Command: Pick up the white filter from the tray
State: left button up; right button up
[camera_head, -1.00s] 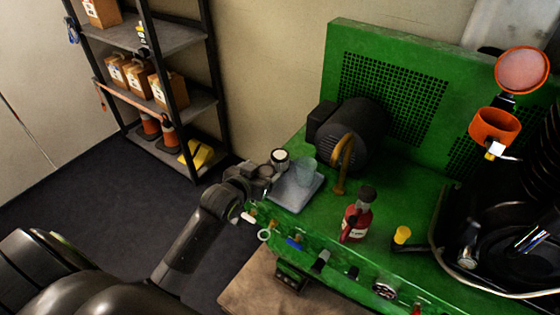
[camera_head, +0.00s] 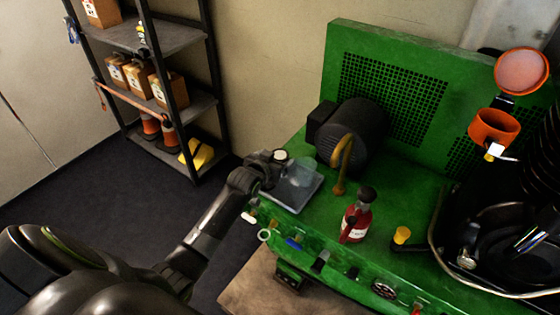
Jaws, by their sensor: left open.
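The white filter (camera_head: 280,155) is a small round piece with a pale top at the back left of the grey tray (camera_head: 300,199). The tray lies on the green machine's left end. A clear glass cup (camera_head: 304,172) stands on the tray, right of the filter. My left gripper (camera_head: 277,164) is open and right at the filter, with its dark fingers beside it. The fingers hide the filter's lower part, and I cannot tell whether they touch it. My right gripper is not in view.
A dark motor (camera_head: 357,132) with a brown curved pipe (camera_head: 341,165) stands behind and right of the tray. A red bottle (camera_head: 356,216) and a yellow cap (camera_head: 402,235) stand farther right. Knobs line the machine's front edge. A shelf (camera_head: 170,98) stands back left.

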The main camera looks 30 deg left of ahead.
pick_arm(q)
jog(key=shift+w, duration=0.2)
jog(key=c, duration=1.1)
jog(key=shift+o, duration=0.2)
